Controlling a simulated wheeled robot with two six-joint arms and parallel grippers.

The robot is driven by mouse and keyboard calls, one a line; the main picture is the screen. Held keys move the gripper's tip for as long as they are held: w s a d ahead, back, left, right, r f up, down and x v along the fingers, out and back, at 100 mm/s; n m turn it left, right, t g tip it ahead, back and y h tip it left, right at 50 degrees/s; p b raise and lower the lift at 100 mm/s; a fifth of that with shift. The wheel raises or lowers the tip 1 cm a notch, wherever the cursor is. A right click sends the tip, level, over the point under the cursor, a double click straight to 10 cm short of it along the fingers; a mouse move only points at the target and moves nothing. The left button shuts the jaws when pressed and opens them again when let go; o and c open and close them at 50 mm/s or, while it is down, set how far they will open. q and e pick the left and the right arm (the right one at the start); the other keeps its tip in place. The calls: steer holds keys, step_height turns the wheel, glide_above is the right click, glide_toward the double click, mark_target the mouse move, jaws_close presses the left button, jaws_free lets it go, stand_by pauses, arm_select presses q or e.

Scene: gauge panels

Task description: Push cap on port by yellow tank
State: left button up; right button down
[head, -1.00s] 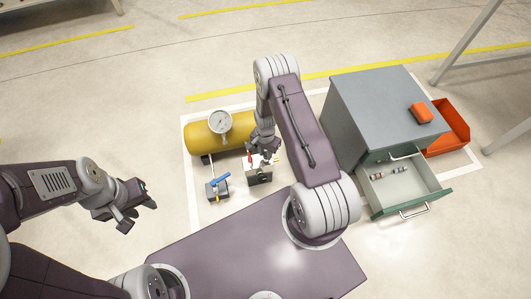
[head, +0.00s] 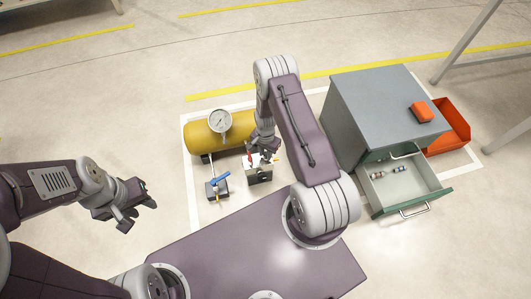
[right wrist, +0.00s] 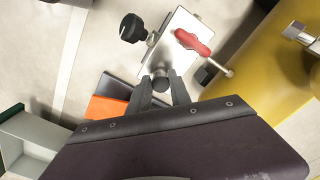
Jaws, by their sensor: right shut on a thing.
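The yellow tank (head: 203,140) lies on the floor with a round gauge (head: 220,121) on top; part of it shows in the right wrist view (right wrist: 290,68). Beside it stands a metal block (head: 259,174) with a red-handled lever; the lever (right wrist: 193,42) and a black knob (right wrist: 132,28) show in the right wrist view. My right gripper (right wrist: 163,90) is shut on a small dark cap (right wrist: 161,84) at the block's near edge. I cannot tell whether the cap is seated on a port. My left gripper (head: 139,211) is open and empty, left of the tank.
A small blue-handled valve (head: 218,187) stands left of the block. At right is a grey cabinet (head: 385,100) with an open drawer (head: 420,190) holding small parts. An orange item (head: 421,112) is on top; an orange bin (head: 455,128) is beside it. The floor at left is clear.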

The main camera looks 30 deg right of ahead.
steer(key=shift+f, duration=0.1)
steer(key=c, duration=1.1)
jaws_free()
step_height(320, 180, up, 9)
steer(key=p, duration=0.5)
